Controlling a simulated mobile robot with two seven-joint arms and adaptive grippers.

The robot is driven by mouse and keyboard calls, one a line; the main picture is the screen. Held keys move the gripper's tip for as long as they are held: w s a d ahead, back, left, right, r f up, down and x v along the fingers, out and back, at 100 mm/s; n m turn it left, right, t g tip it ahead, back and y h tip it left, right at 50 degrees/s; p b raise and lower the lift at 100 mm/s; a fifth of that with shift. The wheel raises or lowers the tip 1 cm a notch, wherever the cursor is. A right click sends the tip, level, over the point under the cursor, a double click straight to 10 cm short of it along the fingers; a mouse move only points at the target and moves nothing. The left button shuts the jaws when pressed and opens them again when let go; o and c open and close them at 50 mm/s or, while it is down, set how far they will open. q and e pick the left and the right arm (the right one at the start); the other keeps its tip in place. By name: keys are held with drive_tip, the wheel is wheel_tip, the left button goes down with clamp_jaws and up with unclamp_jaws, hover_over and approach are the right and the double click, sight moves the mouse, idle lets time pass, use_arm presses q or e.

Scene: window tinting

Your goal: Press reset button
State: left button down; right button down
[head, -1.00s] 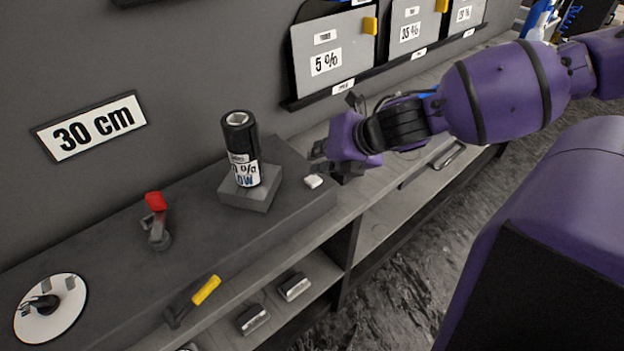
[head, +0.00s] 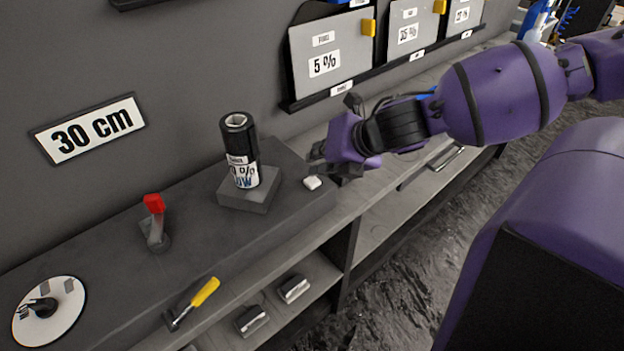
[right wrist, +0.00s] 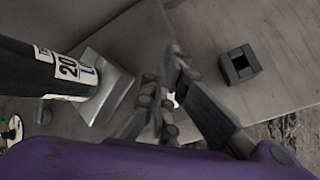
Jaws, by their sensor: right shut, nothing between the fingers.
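A small white button (head: 312,183) sits near the right end of the dark raised bench top. It is probably the reset button; no label on it is readable. My right gripper (head: 318,165) is shut and empty, with its fingertips just behind and above the button in the head view. I cannot tell whether they touch it. In the right wrist view the fingers (right wrist: 170,92) point down at the bench, and a bit of white shows beside them, mostly hidden. My left gripper is not in view.
A black-and-white cylinder (head: 240,150) stands on a grey block (head: 248,198) left of the gripper. Further left are a red-topped lever (head: 155,225), a yellow-handled tool (head: 203,292) and a white disc (head: 62,322). Film panels (head: 332,75) hang on the wall behind.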

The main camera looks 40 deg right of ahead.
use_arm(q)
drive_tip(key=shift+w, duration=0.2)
use_arm(e)
drive_tip(key=shift+f, duration=0.5)
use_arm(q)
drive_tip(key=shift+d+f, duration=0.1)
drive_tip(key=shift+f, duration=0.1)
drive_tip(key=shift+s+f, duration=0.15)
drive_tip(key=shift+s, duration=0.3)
